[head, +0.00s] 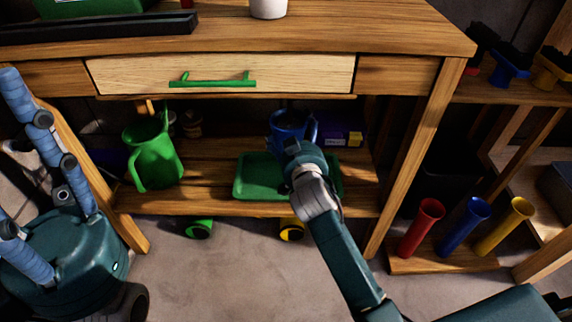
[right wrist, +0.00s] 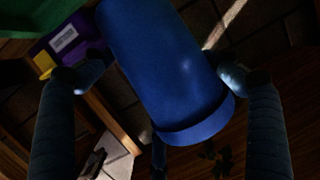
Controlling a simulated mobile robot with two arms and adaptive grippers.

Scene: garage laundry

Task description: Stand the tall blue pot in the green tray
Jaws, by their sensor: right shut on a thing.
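The tall blue pot (head: 286,119) is in my right gripper (head: 297,140), over the back part of the green tray (head: 250,191) in the head view. In the right wrist view the blue pot (right wrist: 165,70) lies between the fingers of my right gripper (right wrist: 162,76), its wider rim towards the lower right. The gripper hides the pot's lower end in the head view. I cannot tell whether it touches the tray. The tray sits on the lower shelf. My left gripper (head: 40,190) is at the left edge, fingers spread and empty, partly out of frame.
A green jug (head: 153,157) stands left of the tray. A purple box (head: 340,134) is behind it on the right. The closed drawer (head: 220,72) and tabletop are above. Red, blue and yellow tubes (head: 465,227) stand at the right. A table leg (head: 412,160) is close to my right arm.

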